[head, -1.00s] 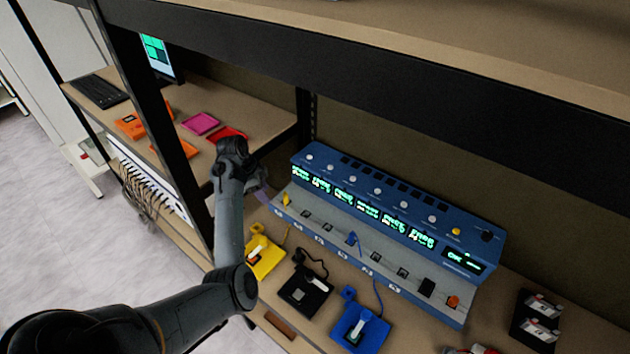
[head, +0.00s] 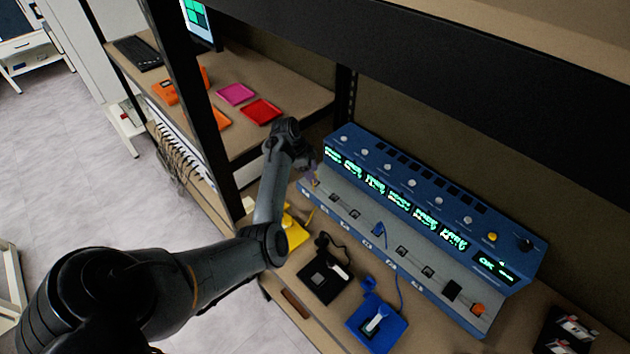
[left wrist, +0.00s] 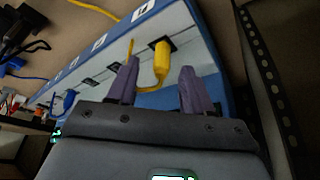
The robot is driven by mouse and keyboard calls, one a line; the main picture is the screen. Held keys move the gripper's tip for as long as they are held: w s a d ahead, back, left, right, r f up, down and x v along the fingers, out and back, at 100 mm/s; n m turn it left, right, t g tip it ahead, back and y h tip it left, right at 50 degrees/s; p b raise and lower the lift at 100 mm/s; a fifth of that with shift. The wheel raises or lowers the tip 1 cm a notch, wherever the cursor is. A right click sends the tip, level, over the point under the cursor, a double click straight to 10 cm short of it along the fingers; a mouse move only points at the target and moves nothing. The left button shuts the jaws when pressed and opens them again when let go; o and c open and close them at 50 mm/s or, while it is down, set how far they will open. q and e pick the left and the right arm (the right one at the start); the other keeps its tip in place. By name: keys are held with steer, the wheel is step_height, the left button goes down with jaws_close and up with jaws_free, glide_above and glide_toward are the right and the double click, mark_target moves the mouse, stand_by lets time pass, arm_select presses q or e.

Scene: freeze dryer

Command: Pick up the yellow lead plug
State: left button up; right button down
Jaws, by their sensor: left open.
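The yellow lead plug (left wrist: 161,62) sits upright in a black socket at the end of the blue device's pale sloping front, in the left wrist view. A yellow cable loops from it. My left gripper (left wrist: 157,80) is open, with its two purple fingers on either side of the plug and no clear contact. In the head view my left gripper (head: 310,172) is at the left end of the blue device (head: 430,205) and mostly hides the plug. The yellow tray (head: 296,235) is partly behind my left arm. My right gripper is not in view.
A black tray (head: 322,278) and a blue tray (head: 376,330) with leads stand in front of the device. A dark shelf post (head: 200,100) and a perforated upright (left wrist: 275,70) are close to my left arm.

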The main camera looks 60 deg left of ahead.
arm_select(q)
steer(key=shift+x, duration=1.4)
jaws_close()
